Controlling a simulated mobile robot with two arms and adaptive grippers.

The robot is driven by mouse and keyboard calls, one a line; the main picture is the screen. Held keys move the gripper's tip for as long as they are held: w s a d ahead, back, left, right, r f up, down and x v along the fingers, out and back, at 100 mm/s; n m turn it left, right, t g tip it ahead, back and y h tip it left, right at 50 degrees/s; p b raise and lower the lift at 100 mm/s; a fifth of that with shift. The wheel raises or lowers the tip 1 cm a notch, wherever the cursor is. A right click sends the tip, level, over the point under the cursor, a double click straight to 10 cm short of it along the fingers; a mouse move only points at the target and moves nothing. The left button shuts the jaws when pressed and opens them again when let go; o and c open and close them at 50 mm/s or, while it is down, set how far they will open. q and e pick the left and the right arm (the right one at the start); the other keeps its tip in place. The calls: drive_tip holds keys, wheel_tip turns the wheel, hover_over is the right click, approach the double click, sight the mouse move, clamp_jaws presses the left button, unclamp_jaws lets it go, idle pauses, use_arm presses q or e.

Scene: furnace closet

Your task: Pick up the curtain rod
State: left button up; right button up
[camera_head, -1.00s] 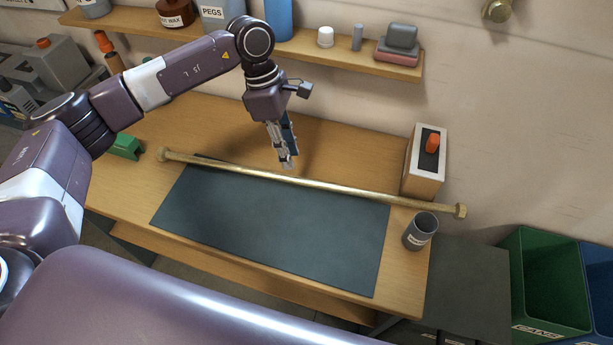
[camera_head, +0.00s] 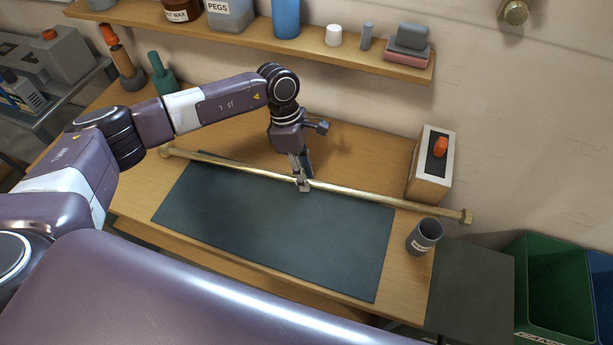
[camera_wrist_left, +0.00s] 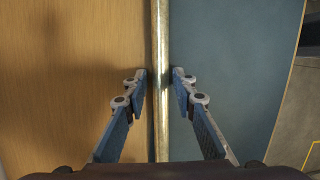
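The curtain rod (camera_head: 384,197) is a long brass-coloured rod with a knob at each end. It lies across the wooden workbench (camera_head: 345,142), along the back edge of a dark mat (camera_head: 262,229). My left gripper (camera_head: 304,184) is at the middle of the rod, pointing down. In the left wrist view the rod (camera_wrist_left: 159,50) runs between the two open fingers of the left gripper (camera_wrist_left: 159,75), with a gap visible on each side. My right gripper is not in view.
A grey cup (camera_head: 425,236) and a box with an orange switch (camera_head: 432,165) stand near the rod's right end. A shelf (camera_head: 300,43) with containers runs along the wall behind. Green and blue bins (camera_head: 553,285) are at the right.

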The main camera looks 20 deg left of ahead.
use_arm(q)
drive_tip(key=shift+f, duration=0.1)
drive_tip(key=shift+c, duration=0.2)
clamp_jaws()
drive_tip(key=shift+r+b, duration=0.3)
drive_tip(key=shift+b, duration=0.25)
wheel_tip(320, 180, up, 11)
drive_tip(key=b, duration=0.3)
drive_tip(key=s+b, duration=0.6)
drive_tip(key=s, duration=1.4)
drive_tip(key=shift+a, duration=0.3)
